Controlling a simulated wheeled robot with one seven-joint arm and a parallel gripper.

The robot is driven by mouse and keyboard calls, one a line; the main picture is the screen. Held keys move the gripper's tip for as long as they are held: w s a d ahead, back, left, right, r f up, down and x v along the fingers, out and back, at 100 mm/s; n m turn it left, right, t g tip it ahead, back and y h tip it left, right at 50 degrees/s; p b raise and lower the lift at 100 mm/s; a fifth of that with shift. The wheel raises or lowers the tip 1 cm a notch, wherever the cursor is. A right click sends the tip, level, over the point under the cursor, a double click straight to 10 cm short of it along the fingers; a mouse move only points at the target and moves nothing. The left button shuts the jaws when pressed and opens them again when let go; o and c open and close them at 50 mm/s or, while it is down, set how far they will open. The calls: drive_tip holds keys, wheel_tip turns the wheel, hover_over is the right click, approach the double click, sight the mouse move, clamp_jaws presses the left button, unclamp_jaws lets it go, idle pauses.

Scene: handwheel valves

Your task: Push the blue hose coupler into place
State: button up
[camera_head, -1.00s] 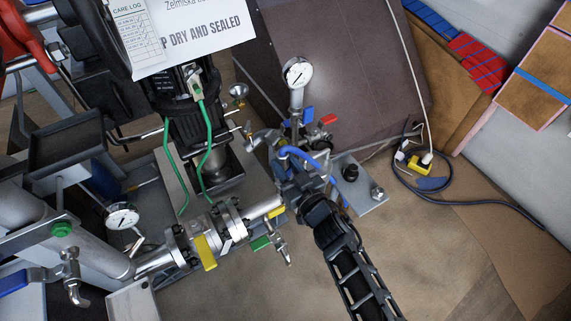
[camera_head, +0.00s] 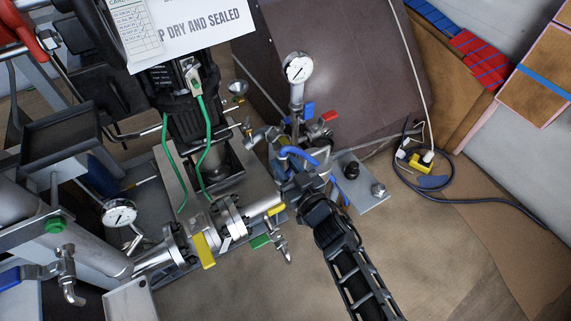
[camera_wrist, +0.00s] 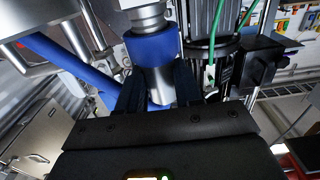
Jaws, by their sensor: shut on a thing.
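In the wrist view, the blue hose coupler (camera_wrist: 152,48) is a blue collar around a metal cylinder (camera_wrist: 157,82). The two dark fingers of my gripper (camera_wrist: 160,85) stand on either side of that cylinder, closed on the coupler. A metal fitting (camera_wrist: 147,16) sits directly above the blue collar; I cannot tell whether it is fully seated. A blue hose (camera_wrist: 75,68) runs at the left. In the head view, my gripper (camera_head: 297,180) is at the pipework below the gauge and largely hides the coupler. The blue hose (camera_head: 300,154) arches beside it.
A pressure gauge (camera_head: 298,68) rises above the fittings. Red (camera_head: 322,117) and blue lever handles stand close to my gripper. A flanged pipe with a yellow handle (camera_head: 204,251) lies to the left, with green cables behind.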

drive_tip(key=shift+f+b, duration=0.75)
drive_tip(key=shift+f, duration=0.1)
drive_tip(key=o, duration=1.1)
drive_tip(key=shift+o, duration=0.2)
drive_tip(key=p+v, duration=0.3)
drive_tip(key=v, duration=0.4)
drive_tip(key=shift+s+d, duration=0.25)
drive_tip(key=shift+s, duration=0.05)
